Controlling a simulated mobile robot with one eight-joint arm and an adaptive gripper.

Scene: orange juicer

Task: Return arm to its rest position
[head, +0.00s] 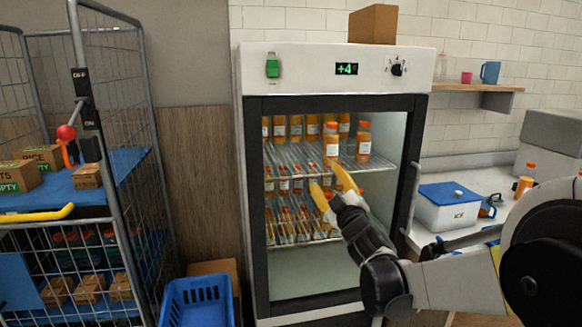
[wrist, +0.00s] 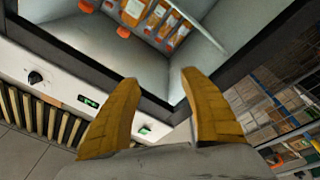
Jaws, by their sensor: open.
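My gripper (head: 333,186) is in front of the open front of the fridge (head: 250,200), with its yellow fingers pointing up and left toward the shelves. The fingers are apart, and nothing is between them. In the wrist view the two yellow fingers of my gripper (wrist: 158,90) are spread and empty. Orange juice bottles (head: 283,128) stand in rows on the fridge's wire shelves, and one bottle (head: 363,142) stands near the front of the upper shelf. The bottles also show at the top of the wrist view (wrist: 155,18). My arm reaches in from the right.
A wire cage trolley (head: 118,150) with boxes stands at the left. A blue crate (head: 197,300) is on the floor beside the fridge. A counter at the right holds a white and blue box (head: 445,212). A shelf (head: 470,89) with cups hangs above it.

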